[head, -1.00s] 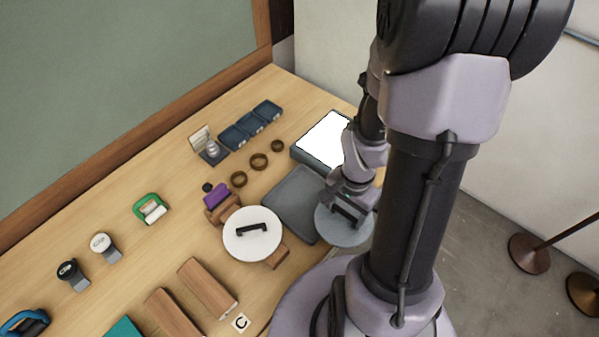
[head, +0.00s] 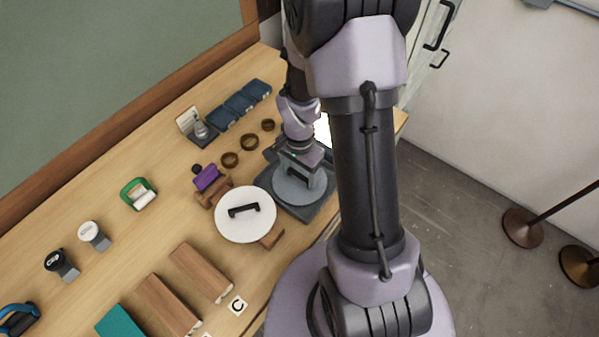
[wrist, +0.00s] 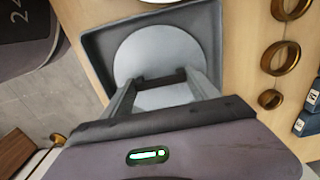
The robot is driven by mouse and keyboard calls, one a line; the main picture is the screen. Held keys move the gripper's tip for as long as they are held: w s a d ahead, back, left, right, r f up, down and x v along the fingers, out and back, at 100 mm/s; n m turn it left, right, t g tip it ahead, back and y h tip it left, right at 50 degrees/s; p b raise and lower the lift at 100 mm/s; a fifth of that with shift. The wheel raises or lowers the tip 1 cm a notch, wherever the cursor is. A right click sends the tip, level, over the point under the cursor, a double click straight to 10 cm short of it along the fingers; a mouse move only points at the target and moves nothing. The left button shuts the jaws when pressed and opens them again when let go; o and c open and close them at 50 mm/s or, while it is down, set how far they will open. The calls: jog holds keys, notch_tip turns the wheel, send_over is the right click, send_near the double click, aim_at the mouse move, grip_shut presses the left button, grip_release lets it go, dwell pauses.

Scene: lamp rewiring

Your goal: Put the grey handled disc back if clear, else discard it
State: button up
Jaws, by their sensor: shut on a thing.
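The grey handled disc (head: 291,188) is over the dark grey square tray (head: 318,212) in the head view. My gripper (head: 297,172) is shut on its dark handle from above. In the wrist view the disc (wrist: 150,52) lies within the rim of the tray (wrist: 97,42), and my gripper (wrist: 160,78) has both fingers at the handle. I cannot tell whether the disc touches the tray floor. A white disc with a black handle (head: 260,222) rests on a wooden stand to the left of the tray.
Brass rings (head: 249,142) and blue boxes (head: 240,103) lie behind the tray. A bright white panel (head: 322,130) is partly hidden behind my arm. Wooden blocks (head: 200,271) lie at the front left. The table's edge runs close to the tray.

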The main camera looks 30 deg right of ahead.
jog(key=shift+f, duration=0.2)
jog(key=o, duration=1.7)
jog(key=shift+o, duration=0.2)
